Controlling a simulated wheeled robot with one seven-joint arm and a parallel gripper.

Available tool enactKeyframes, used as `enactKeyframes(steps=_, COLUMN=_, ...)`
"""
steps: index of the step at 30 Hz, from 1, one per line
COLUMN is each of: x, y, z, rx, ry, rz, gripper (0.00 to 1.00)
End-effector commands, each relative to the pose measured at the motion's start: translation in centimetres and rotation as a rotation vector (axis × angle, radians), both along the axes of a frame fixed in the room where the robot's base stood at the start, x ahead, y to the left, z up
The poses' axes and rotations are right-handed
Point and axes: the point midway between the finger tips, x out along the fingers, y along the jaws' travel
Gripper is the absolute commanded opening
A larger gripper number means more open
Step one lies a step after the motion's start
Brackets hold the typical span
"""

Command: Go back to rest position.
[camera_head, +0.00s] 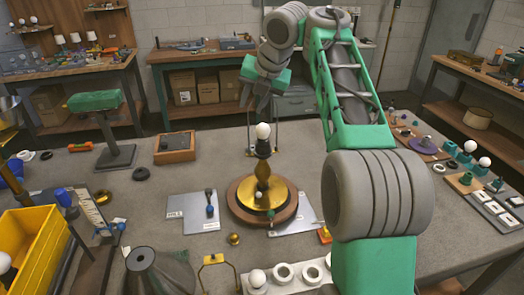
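My gripper (262,103) hangs from my raised green and grey arm, above the lamp in the middle of the table. The lamp has a white bulb (263,131) on a dark socket (263,149). Below are a brass stem (262,172) and a gold disc on a round brown base (240,208). The lamp stands upright. A gap seems to separate the gripper from the bulb. My forearm and shoulder hide part of the table's right side.
A yellow bin (32,245) stands front left. A green-topped stand (115,150) and a wooden box (174,147) lie at the back left. A grey cone (158,272) and a white bulb tray (285,275) are at the front. Bulbs and small parts crowd the right. Open air surrounds my raised arm.

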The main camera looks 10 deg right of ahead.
Motion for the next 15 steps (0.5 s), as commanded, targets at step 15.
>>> enactKeyframes(steps=15, x=-5.0, y=0.5, z=4.1, rx=0.175, ry=0.088, rz=-0.273, gripper=0.32)
